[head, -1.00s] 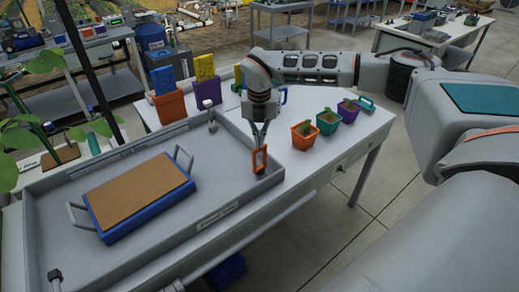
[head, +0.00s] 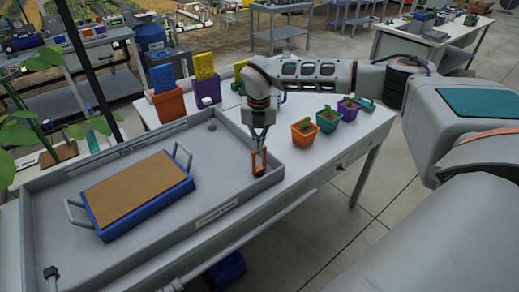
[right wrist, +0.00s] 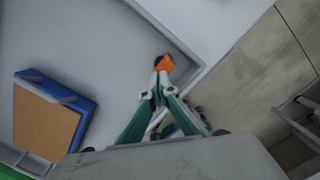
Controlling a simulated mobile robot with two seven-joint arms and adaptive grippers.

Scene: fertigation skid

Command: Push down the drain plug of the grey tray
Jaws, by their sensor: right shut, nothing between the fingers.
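The grey tray (head: 62,180) lies on the bench, with low walls all round. An upright orange loop-shaped piece (head: 259,163), which looks like the drain plug, stands at the tray's near right corner. It also shows as a small orange shape in the right wrist view (right wrist: 165,63). My right gripper (head: 259,148) points down at it, its fingers shut and nothing held between them. The fingertips (right wrist: 163,78) are at the orange piece; I cannot tell whether they touch it. The plug's lower end is hard to make out. My left gripper is not in view.
A blue tray with a brown top (head: 138,190) and grey handles sits inside the grey tray. Small orange, green and purple pots (head: 328,120) stand right of the gripper. Orange and purple containers (head: 168,104) with blue and yellow pieces stand behind.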

